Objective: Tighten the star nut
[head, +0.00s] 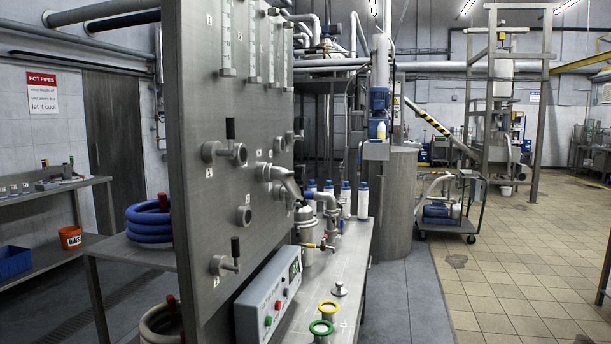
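I cannot make out a star nut for certain. A small metal piece with a knob on top (339,289) sits on the steel bench (345,262), but I cannot tell whether it is the nut. A steel panel (215,100) stands upright at the left of the bench and carries ports, handled valves (226,152) and a bent pipe (287,178). A metal vessel with pipe fittings (305,225) stands behind the panel's right edge, partly hidden. Neither of my grippers is in view.
A control box (268,302) and cups with yellow (328,306) and green (321,327) rims are on the bench. Blue-topped bottles (363,200) stand at its far end. A pump cart (443,215) stands beyond. The tiled floor (510,270) at right is mostly clear.

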